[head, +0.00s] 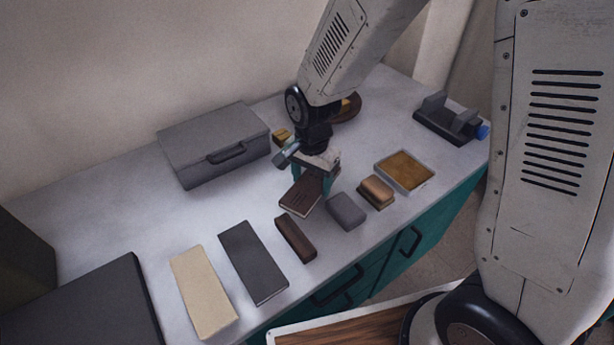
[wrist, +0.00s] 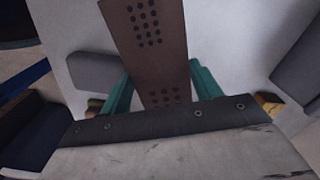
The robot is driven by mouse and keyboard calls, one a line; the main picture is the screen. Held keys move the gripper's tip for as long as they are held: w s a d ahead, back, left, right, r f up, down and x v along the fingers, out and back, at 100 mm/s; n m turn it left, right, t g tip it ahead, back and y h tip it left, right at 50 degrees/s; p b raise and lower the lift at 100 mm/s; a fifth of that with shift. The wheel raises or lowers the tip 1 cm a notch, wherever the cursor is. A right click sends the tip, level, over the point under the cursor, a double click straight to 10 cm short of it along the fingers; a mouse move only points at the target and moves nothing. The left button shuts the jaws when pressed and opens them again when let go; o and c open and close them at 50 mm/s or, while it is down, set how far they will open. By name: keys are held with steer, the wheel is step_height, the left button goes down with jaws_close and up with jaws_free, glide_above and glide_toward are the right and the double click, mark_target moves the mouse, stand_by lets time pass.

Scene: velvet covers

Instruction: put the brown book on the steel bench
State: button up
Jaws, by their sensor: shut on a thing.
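The brown book (head: 302,194), dark-covered with a pale page edge, is between the teal fingers of my gripper (head: 313,180), over the middle of the pale grey bench top (head: 110,215). My gripper is shut on it. In the wrist view the brown book (wrist: 150,40) shows rows of dark dots and extends away between the two teal fingers (wrist: 160,85). Whether the book touches the bench top or hangs just above it cannot be told. The bench has teal drawer fronts with dark handles.
A grey case (head: 214,145) stands behind on the left. A dark brown block (head: 295,238), grey block (head: 346,211), tan-topped block (head: 377,191) and framed tray (head: 404,171) lie nearby. A dark grey book (head: 253,262) and cream book (head: 203,290) lie front left. A dark holder (head: 447,118) stands right.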

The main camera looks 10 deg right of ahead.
mark_target(310, 179)
steer(key=shift+w, duration=0.25)
steer(key=f, duration=0.1)
steer(key=w+f, duration=0.1)
steer(key=f, duration=0.1)
steer(key=shift+a+f, duration=0.1)
steer(key=shift+f, duration=0.2)
steer(key=shift+f, duration=0.15)
steer(key=o, duration=0.9)
steer(key=shift+c, duration=0.2)
